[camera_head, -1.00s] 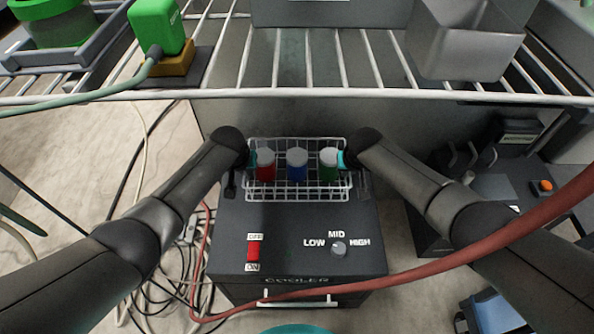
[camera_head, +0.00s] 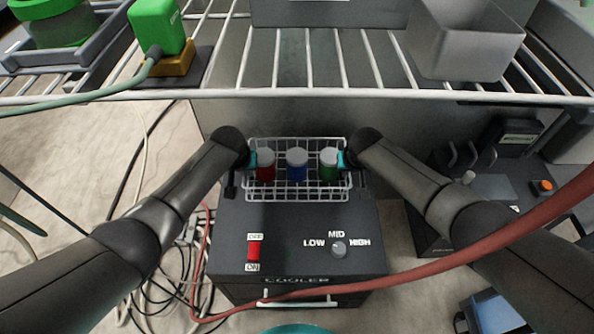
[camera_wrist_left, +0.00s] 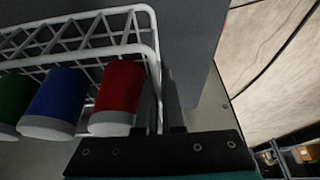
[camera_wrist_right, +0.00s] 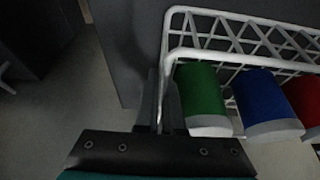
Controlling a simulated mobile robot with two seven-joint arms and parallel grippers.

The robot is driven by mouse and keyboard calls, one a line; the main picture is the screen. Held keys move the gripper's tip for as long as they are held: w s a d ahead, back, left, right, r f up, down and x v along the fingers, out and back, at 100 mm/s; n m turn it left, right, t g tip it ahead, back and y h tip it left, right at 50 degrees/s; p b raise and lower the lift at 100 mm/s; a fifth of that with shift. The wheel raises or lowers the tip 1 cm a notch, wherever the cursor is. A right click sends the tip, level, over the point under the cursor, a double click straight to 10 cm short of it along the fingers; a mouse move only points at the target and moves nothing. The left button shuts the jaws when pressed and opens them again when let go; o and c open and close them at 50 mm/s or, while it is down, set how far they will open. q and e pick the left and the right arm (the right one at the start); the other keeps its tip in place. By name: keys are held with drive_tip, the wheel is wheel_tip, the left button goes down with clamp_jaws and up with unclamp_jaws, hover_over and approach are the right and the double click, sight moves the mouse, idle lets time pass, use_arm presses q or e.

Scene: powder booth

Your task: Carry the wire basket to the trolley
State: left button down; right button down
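The white wire basket (camera_head: 320,194) is at the back of the dark cooler's top (camera_head: 290,222); I cannot tell whether it touches the surface. It holds a red jar (camera_head: 265,168), a blue jar (camera_head: 297,168) and a green jar (camera_head: 328,168), all with pale lids. My left gripper (camera_wrist_left: 160,105) is shut on the basket's left end wall, one finger on each side of the wire. My right gripper (camera_wrist_right: 161,105) is shut on the right end wall in the same way. In the head view the wrists partly hide both ends. I cannot make out a trolley.
A white wire shelf (camera_head: 300,94) crosses above the basket, with a green block (camera_head: 157,27) and a grey bin (camera_head: 465,45). A red hose (camera_head: 430,258) runs across the cooler's front. A dark unit with an orange button (camera_head: 543,186) stands right. Cables (camera_head: 150,285) lie on the left floor.

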use_arm(q)
drive_tip(key=shift+r, duration=0.1)
use_arm(e)
drive_tip(key=shift+r, duration=0.1)
use_arm(q)
drive_tip(key=shift+r, duration=0.15)
use_arm(e)
drive_tip(key=shift+r, duration=0.1)
